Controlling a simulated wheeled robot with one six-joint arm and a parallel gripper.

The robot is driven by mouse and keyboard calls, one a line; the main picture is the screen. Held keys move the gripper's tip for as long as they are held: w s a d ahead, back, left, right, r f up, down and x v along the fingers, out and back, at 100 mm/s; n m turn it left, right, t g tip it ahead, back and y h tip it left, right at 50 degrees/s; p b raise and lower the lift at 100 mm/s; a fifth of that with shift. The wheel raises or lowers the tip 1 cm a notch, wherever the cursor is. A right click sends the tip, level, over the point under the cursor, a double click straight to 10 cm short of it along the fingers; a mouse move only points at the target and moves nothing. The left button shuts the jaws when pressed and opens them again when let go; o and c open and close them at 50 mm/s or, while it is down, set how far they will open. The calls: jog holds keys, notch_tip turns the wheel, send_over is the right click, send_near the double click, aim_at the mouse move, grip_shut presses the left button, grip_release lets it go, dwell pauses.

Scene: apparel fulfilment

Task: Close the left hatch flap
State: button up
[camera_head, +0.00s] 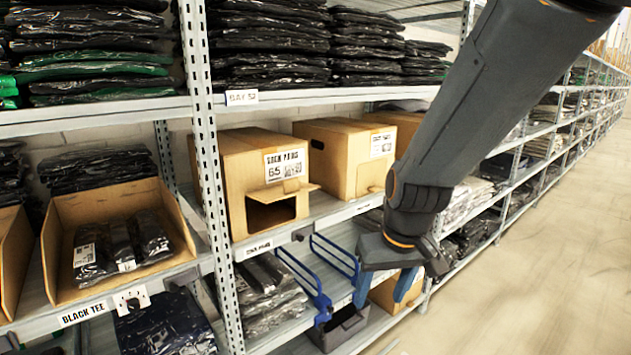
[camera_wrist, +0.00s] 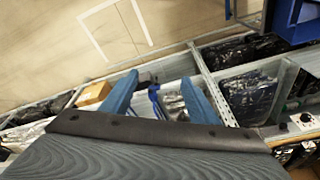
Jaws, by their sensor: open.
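The left carton (camera_head: 238,180), labelled as sock pairs with 65, stands on the middle shelf. Its front has a dark hatch opening (camera_head: 270,215). The hatch flap (camera_head: 290,193) sticks outward above that opening, so the hatch stands open. A second carton (camera_head: 345,170) stands to its right; a small flap edge shows low on its front, partly hidden by my arm. My gripper (camera_head: 386,287) is open and empty, pointing down in front of the shelves, right of and below the flap and apart from it. Its blue fingers also show in the wrist view (camera_wrist: 160,88); no flap is visible there.
Blue rails (camera_head: 335,255) stick out below the cartons, close to my gripper's left, with a dark bin (camera_head: 340,327) beneath. A perforated upright (camera_head: 207,150) stands left of the left carton. The aisle floor (camera_head: 520,270) is clear at right.

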jog(key=w+a+r+n+t+y+b, duration=0.1)
jog(key=w+a+r, duration=0.25)
jog(key=w, duration=0.25)
jog(key=w+a+r+n+t+y+b, duration=0.1)
jog(key=w+a+r, duration=0.25)
jog(key=w, duration=0.25)
jog(key=n+t+y+b, duration=0.2)
jog(key=n+t, duration=0.1)
jog(key=n, duration=0.1)
send_near(291, 180)
jog(key=x, duration=0.3)
jog(key=shift+p+x, duration=0.65)
jog(key=shift+x, duration=2.9)
jog(key=shift+w+r, duration=0.1)
jog(key=shift+r, duration=0.05)
grip_shut()
jog(key=shift+f+b, duration=0.2)
jog(key=shift+b, duration=0.45)
